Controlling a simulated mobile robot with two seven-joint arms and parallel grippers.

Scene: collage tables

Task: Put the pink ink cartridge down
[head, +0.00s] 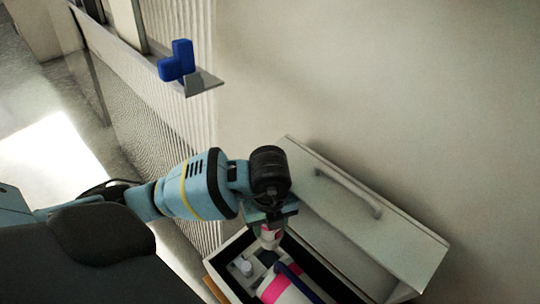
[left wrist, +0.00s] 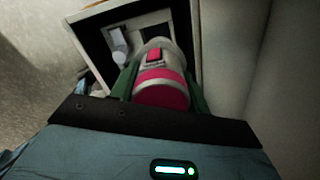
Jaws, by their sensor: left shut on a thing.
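The pink ink cartridge (left wrist: 160,90), white with a pink end and a pink patch, is between the green fingers of my left gripper (left wrist: 162,72) in the left wrist view. In the head view, my left gripper (head: 269,225) points down and is shut on the cartridge (head: 268,238), mostly hidden by the hand. The cartridge is over the open pale container (head: 222,256) with a dark inside. I cannot tell whether it touches anything below. My right gripper is not in view.
The container holds a white item with a pink band (head: 278,288), a dark blue item beside it, and a small white piece (head: 244,267). A pale panel with a handle (head: 348,192) stands along its right side. A blue block-shaped object (head: 177,62) sits on a ledge far off.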

